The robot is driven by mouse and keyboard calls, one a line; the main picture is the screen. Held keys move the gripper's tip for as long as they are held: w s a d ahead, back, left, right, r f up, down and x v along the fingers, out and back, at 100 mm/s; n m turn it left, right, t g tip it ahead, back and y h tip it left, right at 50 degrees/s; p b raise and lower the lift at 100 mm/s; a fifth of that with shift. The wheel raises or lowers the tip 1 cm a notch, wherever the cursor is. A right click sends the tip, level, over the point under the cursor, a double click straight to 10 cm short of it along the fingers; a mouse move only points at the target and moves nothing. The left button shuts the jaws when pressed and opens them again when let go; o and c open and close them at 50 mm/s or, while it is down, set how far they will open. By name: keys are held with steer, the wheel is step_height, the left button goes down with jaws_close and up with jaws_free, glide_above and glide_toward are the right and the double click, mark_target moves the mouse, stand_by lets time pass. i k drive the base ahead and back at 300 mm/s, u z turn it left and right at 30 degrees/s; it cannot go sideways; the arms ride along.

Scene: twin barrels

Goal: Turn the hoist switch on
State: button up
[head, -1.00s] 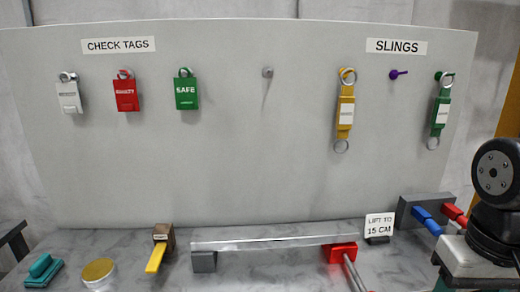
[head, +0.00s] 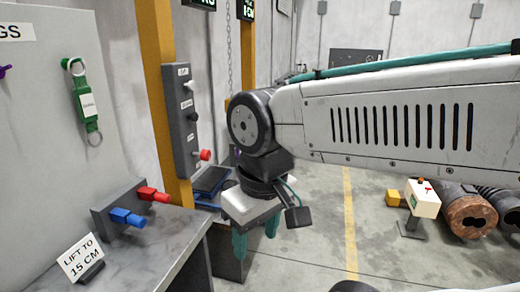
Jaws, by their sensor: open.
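A tall grey control panel (head: 183,125) is fixed to a yellow post. It carries a pale knob (head: 188,87), other small controls below it, and a red knob (head: 203,155) near the bottom. The labels are too small to read, so I cannot tell which control is the hoist switch or how it is set. My gripper (head: 255,247) is open and empty, with its teal fingers pointing down. It is lower than the panel and to its right, apart from it. My arm reaches in from the right.
A bench (head: 165,245) at the left holds a grey block with a blue handle (head: 127,217) and a red handle (head: 152,194), and a "LIFT TO 15 CM" sign (head: 80,259). A chain (head: 229,60) hangs behind. Barrels (head: 470,217) lie at the right. Open floor lies between.

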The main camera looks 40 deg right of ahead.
mark_target(205, 155)
steer(key=z, duration=0.5)
steer(key=k, duration=0.5)
steer(key=z, duration=0.65)
steer(key=i, duration=1.1)
steer(key=z, duration=0.1)
